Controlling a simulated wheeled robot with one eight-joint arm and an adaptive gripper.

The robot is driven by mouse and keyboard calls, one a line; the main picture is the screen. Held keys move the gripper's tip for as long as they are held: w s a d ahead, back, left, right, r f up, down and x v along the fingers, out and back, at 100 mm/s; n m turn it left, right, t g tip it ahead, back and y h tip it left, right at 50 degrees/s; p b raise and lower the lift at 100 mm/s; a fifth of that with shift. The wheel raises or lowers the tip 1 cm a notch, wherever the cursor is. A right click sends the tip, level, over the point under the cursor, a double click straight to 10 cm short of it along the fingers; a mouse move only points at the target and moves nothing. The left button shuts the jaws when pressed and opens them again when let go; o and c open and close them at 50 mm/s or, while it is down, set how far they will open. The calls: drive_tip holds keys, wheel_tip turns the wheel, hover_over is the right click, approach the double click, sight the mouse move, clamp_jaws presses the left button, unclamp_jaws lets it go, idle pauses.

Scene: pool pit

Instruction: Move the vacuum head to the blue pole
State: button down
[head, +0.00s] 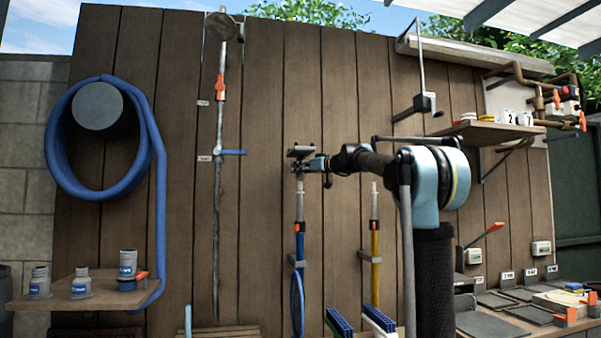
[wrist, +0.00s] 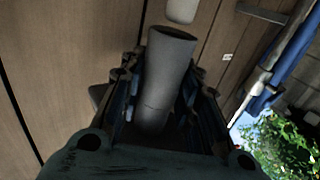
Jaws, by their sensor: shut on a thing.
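My gripper (head: 312,163) is shut on the vacuum head (head: 300,152), a small dark flat piece with a grey neck pointing down. In the wrist view the grey tubular neck (wrist: 165,80) sits between the dark jaws. The blue pole (head: 299,245) stands upright against the plank wall, with a pale upper end directly below the vacuum head in the head view. A pale rounded piece (wrist: 182,10), seemingly the pole's tip, shows beyond the neck in the wrist view, with a small visible gap. The head view does not show clearly whether neck and pole touch.
A yellow pole (head: 375,250) stands right of the blue one. A blue brush (head: 339,322) lies low between them. A long grey pole (head: 218,190) hangs at left, beside a coiled blue hose (head: 60,150). A shelf (head: 490,131) projects at upper right.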

sight(303, 176)
drive_tip(key=shift+f, duration=0.65)
drive_tip(key=shift+f, duration=0.35)
drive_tip(key=shift+f, duration=0.4)
idle(0.5)
drive_tip(key=shift+f, duration=0.35)
drive_tip(key=shift+f, duration=0.75)
idle(0.6)
drive_tip(key=c, duration=1.1)
unclamp_jaws()
drive_tip(key=shift+o, duration=0.6)
